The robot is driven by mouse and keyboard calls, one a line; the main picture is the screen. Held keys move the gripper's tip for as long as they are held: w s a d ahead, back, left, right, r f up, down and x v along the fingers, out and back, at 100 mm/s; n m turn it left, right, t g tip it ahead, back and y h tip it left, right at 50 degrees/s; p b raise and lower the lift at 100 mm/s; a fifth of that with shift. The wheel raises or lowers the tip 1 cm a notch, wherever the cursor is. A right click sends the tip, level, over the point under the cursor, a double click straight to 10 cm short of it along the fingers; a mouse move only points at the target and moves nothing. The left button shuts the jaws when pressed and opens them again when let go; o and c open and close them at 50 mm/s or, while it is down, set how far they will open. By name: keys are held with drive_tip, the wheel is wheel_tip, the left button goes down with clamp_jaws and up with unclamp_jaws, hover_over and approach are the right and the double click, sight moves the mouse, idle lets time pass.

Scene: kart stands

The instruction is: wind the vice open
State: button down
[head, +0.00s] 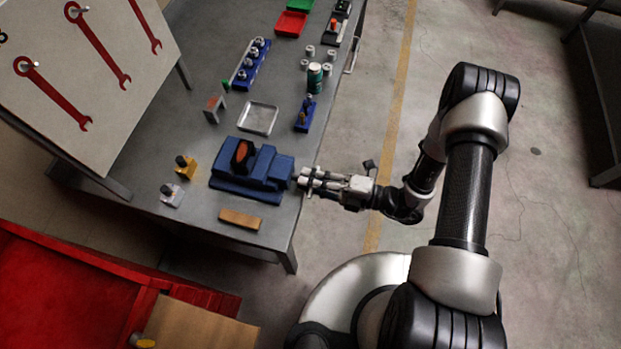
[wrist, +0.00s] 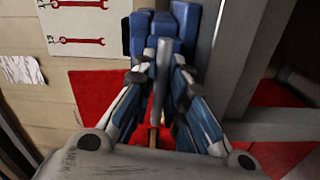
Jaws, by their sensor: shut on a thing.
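The blue vice (head: 252,168) sits on the grey workbench near its right edge, with an orange-brown piece (head: 243,155) at its dark jaws. How far its jaws stand apart is too small to tell. My gripper (head: 303,180) is at the vice's right end, just past the bench edge. In the wrist view the blue vice (wrist: 152,30) is ahead, and a grey handle bar (wrist: 162,75) runs from it between my fingers (wrist: 160,105). The fingers are shut on this handle. The handle's far end is partly hidden by them.
A tool board (head: 85,75) rises at the left. The floor right of the bench is clear around my arm.

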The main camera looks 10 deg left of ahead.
drive_tip(key=shift+s+m, duration=0.1)
drive_tip(key=shift+m, duration=0.2)
drive_tip(key=c, duration=1.5)
unclamp_jaws()
drive_tip(key=shift+d, duration=0.15)
drive_tip(key=d, duration=0.8)
drive_tip(key=s+d, duration=0.1)
drive_tip(key=d, duration=0.2)
drive_tip(key=shift+d, duration=0.4)
drive_tip(key=shift+w+r, duration=0.1)
